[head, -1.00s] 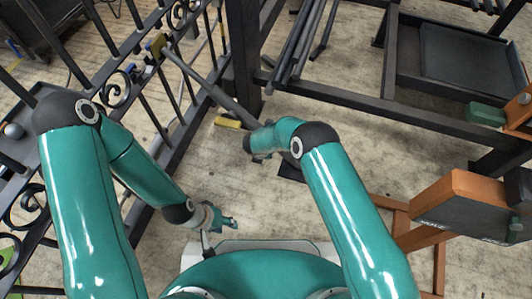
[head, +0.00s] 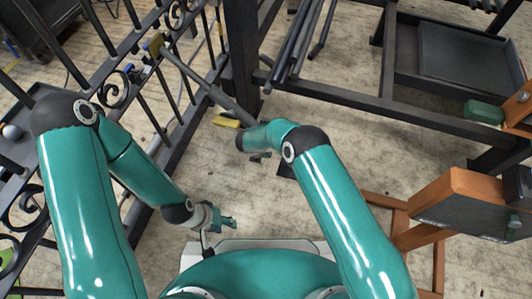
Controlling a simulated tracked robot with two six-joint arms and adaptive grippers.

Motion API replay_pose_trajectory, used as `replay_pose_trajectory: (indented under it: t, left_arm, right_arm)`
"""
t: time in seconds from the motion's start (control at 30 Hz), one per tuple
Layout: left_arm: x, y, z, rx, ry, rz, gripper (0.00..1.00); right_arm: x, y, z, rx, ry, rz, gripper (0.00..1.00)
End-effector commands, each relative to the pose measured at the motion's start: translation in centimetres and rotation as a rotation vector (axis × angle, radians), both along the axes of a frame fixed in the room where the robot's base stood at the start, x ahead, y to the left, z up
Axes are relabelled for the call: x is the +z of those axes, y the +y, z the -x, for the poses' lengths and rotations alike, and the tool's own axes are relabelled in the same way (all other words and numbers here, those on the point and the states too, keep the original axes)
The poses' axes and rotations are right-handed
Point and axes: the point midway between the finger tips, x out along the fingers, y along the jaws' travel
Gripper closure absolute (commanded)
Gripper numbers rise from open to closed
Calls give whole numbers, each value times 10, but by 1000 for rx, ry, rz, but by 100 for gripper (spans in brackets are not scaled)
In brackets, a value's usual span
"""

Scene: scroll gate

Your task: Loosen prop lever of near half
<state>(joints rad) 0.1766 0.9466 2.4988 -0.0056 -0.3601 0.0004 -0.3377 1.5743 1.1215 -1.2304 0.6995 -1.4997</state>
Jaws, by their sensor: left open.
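The near gate half (head: 118,84) is a dark iron panel with scrolls and bars at the left. A grey prop bar (head: 208,88) slopes from a yellow-ended fitting (head: 154,44) on the gate down to the right, towards my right forearm. A yellow block (head: 227,122) shows by the prop's lower part; I cannot tell if it is the lever. My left gripper (head: 229,222) is open and empty, low in the middle, apart from gate and prop. My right gripper (head: 260,157) is mostly hidden under its forearm near the prop's lower end; its jaws do not show clearly.
A dark steel frame with a post (head: 242,60) and loose bars (head: 300,40) stands behind the prop. A dark tray (head: 460,55) is at upper right. An orange stand (head: 460,205) with a dark block is at right. Wooden floor is clear in the middle.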

Motion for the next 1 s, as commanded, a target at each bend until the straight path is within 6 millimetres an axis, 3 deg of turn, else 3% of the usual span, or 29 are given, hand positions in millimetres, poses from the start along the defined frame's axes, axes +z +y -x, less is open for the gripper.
replay_pose_trajectory:
  t: [0.03,0.2,0.57,0.77,1.0]
  left_arm:
    - [0,0,0,0,0,0,58]
    - [0,0,0,0,0,0,58]
    - [1,0,0,0,0,0,58]
    - [1,0,0,0,0,0,58]
    - [1,0,0,0,0,0,58]
  right_arm:
    - [0,-1,0,-2,0,1,82]
    - [0,-1,0,-2,0,0,58]
    - [5,1,1,-1,0,-1,58]
    - [29,7,9,2,-1,-1,58]
    - [74,19,26,2,-1,-1,58]
